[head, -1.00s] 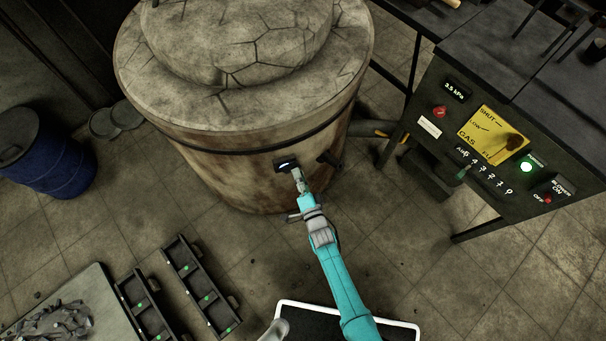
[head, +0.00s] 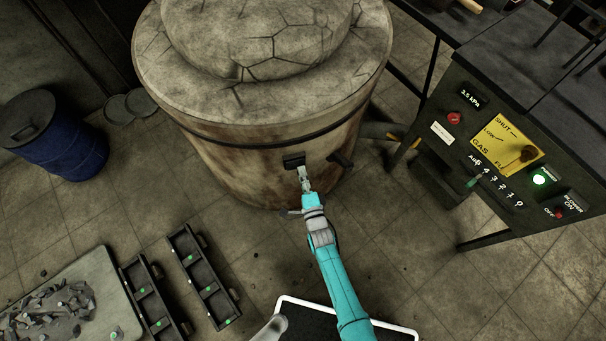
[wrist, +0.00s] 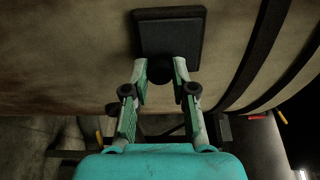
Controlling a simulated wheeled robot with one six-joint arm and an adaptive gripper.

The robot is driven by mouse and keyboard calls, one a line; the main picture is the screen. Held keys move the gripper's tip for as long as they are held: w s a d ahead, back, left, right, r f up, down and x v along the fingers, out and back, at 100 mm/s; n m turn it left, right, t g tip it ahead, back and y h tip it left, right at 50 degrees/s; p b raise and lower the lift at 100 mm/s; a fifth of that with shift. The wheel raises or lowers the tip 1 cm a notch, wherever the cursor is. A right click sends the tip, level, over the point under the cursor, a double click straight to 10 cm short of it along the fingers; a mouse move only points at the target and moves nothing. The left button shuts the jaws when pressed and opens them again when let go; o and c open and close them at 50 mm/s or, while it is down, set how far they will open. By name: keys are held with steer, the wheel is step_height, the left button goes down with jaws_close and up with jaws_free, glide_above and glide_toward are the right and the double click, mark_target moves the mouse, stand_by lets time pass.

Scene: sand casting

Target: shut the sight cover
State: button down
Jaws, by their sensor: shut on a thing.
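The sight cover (head: 293,161) is a small dark square plate on the side of the round, rust-stained furnace (head: 240,165). No bright opening shows around it now. In the wrist view the cover (wrist: 170,35) lies against the furnace wall, with a dark round knob (wrist: 160,70) at its lower edge. My gripper (head: 303,173) reaches up to the cover from below. In the wrist view my gripper (wrist: 162,80) has its two green fingers on either side of the knob, shut on it. The fingers partly hide the knob.
A control panel (head: 500,150) with a lit green lamp stands at the right. A blue barrel (head: 55,140) and compartment trays (head: 205,280) are at the left. Tiled floor between is open.

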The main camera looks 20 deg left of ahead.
steer(key=c, duration=1)
jaws_free()
steer(key=shift+o, duration=0.2)
steer(key=v, duration=1.2)
